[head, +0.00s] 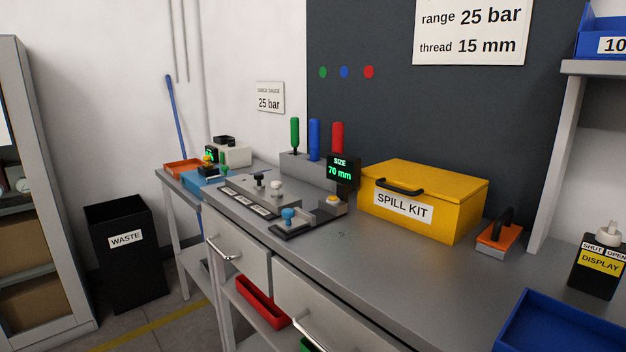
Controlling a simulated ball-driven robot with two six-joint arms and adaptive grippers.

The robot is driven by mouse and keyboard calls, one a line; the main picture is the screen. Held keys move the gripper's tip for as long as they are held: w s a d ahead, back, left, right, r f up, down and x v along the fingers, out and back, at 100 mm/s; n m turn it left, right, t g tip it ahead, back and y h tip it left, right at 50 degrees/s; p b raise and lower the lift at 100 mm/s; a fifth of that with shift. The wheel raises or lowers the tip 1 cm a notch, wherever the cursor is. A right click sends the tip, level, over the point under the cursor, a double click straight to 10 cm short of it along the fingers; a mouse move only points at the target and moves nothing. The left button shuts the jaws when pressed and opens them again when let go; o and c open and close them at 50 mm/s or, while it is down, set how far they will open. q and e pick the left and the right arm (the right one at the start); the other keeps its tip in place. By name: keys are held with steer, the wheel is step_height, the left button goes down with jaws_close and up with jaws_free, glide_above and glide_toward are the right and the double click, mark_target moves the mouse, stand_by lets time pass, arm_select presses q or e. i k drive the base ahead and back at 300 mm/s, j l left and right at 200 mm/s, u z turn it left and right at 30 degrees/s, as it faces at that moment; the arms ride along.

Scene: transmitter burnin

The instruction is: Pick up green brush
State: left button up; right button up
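A green-handled tool (295,133), which may be the green brush, stands upright in a grey holder block (306,171) at the back of the workbench (370,268). Only its thick green handle and a thin shaft show; its lower end is hidden in the block, so I cannot see bristles. A blue-handled one (314,138) and a red-handled one (337,138) stand to its right in the same row. Neither of my grippers is in view.
A display reading 70 mm (341,173) stands in front of the holder, and a yellow spill kit box (424,202) is to its right. A panel with knobs (262,195) lies in front. A blue tray (562,325) is at the lower right. The front middle of the bench is clear.

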mark_target(295, 120)
steer(key=i+j+z, duration=0.1)
steer(key=z, duration=0.35)
steer(key=i+j+z, duration=0.1)
steer(key=z, duration=0.4)
steer(key=j+z, duration=0.3)
steer(key=z, duration=0.15)
steer(key=j+z, duration=0.2)
steer(key=z, duration=0.3)
steer(key=j+z, duration=0.1)
steer(key=j, duration=0.3)
steer(key=k+j+z, duration=0.1)
steer(key=j, duration=0.35)
steer(key=j+z, duration=0.15)
steer(key=j, duration=0.25)
steer(key=k+j+z, duration=0.1)
steer(key=j, duration=0.3)
steer(key=k+j+z, duration=0.1)
steer(key=j, duration=0.3)
steer(key=k+j+z, duration=0.1)
steer(key=j, duration=0.3)
steer(key=k+j+z, duration=0.15)
steer(key=j, duration=0.25)
